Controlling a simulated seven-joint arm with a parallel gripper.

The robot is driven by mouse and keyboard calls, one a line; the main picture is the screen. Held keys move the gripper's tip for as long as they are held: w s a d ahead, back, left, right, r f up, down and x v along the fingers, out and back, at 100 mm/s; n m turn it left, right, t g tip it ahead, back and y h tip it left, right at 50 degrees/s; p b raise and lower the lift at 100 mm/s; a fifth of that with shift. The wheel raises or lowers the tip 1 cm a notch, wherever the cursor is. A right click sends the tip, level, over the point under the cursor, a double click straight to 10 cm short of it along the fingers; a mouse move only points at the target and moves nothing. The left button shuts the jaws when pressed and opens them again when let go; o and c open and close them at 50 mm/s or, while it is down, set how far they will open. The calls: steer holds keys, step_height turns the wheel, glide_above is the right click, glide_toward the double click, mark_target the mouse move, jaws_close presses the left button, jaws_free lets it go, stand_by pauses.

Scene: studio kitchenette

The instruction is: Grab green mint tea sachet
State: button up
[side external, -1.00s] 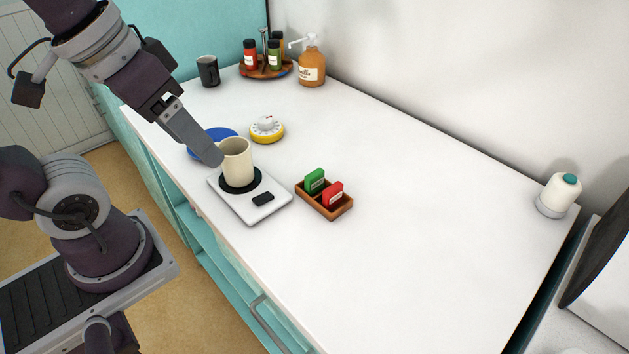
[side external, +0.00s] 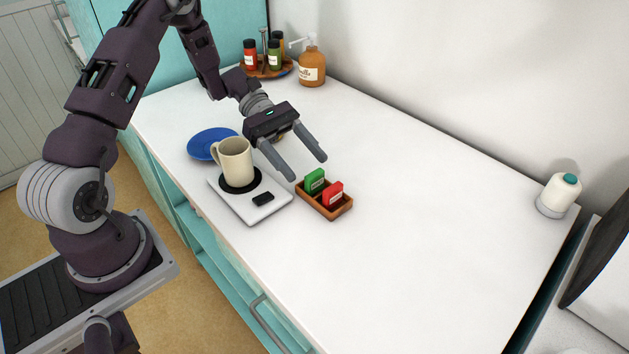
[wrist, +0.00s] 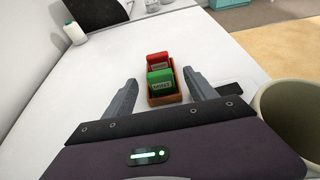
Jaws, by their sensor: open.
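The green mint tea sachet (side external: 315,181) stands upright in a small wooden tray (side external: 331,212). A red sachet (side external: 333,194) stands in the same tray, to its right. In the wrist view the green sachet (wrist: 161,83) carries a label reading MINT, with the red sachet (wrist: 158,60) behind it. My gripper (side external: 309,168) is open and empty. Its two fingers are spread wide, above and just behind the tray in the side view. In the wrist view the green sachet lies between and beyond the fingertips (wrist: 161,82), apart from both.
A cream mug (side external: 236,162) stands on a white scale (side external: 240,207) left of the tray. A blue plate (side external: 207,142) lies behind it. The counter right of the tray is clear.

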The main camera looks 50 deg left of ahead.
mark_target(315, 174)
steer(key=x, duration=0.4)
steer(key=shift+d+r, duration=0.1)
steer(key=c, duration=1.4)
steer(key=shift+r, duration=0.15)
